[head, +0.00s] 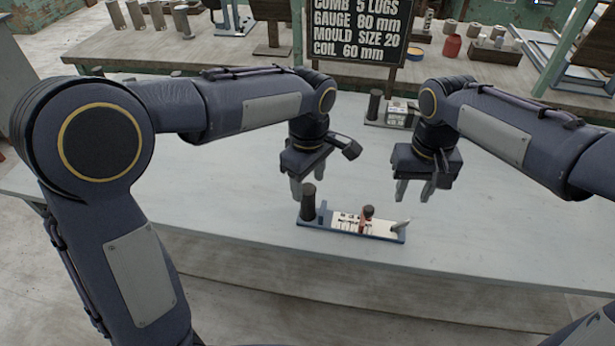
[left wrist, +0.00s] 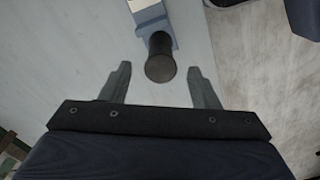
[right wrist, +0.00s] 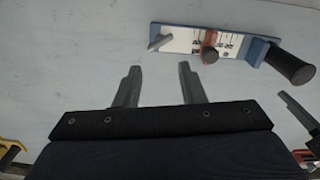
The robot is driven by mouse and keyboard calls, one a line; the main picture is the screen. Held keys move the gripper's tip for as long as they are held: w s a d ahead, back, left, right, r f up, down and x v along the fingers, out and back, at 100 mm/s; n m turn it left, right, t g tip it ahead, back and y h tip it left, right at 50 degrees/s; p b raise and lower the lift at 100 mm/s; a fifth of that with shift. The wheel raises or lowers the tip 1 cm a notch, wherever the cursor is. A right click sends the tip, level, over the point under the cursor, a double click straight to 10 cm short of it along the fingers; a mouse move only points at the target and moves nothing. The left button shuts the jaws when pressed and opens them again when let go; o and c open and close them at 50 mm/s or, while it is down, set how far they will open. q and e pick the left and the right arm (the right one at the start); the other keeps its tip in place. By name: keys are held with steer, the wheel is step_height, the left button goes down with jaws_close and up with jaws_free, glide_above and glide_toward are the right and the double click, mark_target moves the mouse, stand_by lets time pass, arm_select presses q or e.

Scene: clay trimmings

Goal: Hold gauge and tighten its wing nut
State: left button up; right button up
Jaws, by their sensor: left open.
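The gauge is a blue bar (head: 320,229) with a white scale, lying on the grey table. A black upright handle (head: 308,203) stands at its left end. A grey slanted tip (head: 401,224) is at the right end. My left gripper (head: 309,187) is open above the handle; in the left wrist view the handle (left wrist: 160,62) appears between the fingertips, apart from them. My right gripper (head: 414,194) is open and empty, above and behind the gauge's right end.
A second item with a dark cylinder (head: 375,105) and a pale block stands farther back between my arms. A dark sign (head: 350,30) with white lettering stands behind it. The table (head: 250,225) around the gauge is clear, with its front edge close by.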

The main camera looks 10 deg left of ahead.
mark_target(308, 202)
arm_select(q)
step_height(308, 202, down, 7)
steer(key=shift+f, duration=0.2)
steer(key=shift+c, duration=0.5)
jaws_close()
arm_select(e)
steer(key=shift+c, duration=0.7)
